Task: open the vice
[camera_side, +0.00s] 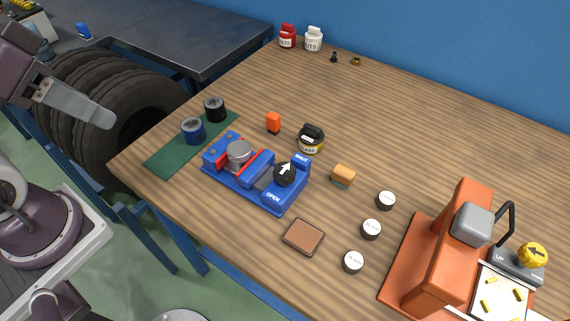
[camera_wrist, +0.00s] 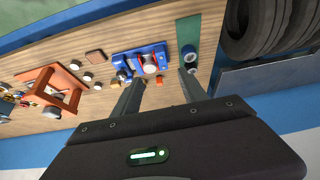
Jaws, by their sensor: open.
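The blue vice (camera_side: 264,198) stands on the wooden table in the side view. A grey metal cylinder (camera_side: 239,152) sits between its red-lined jaws. Its black knob (camera_side: 284,174) has a white arrow pointing toward the SHUT label, away from OPEN. The vice also shows in the wrist view (camera_wrist: 127,58), beyond my fingertips. My gripper (camera_side: 106,121) is at the upper left of the side view, well apart from the vice, with one finger clearly visible. In the wrist view my gripper (camera_wrist: 161,80) is open, with its two fingers spread and nothing between them.
A green mat (camera_side: 165,157) with two dark cans lies left of the vice. An orange block (camera_side: 273,123), a black jar (camera_side: 311,139), a sponge-like block (camera_side: 343,175) and a brown pad (camera_side: 303,237) surround it. An orange press (camera_side: 425,262) stands at right. Tyres (camera_side: 120,110) stand beyond the left edge.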

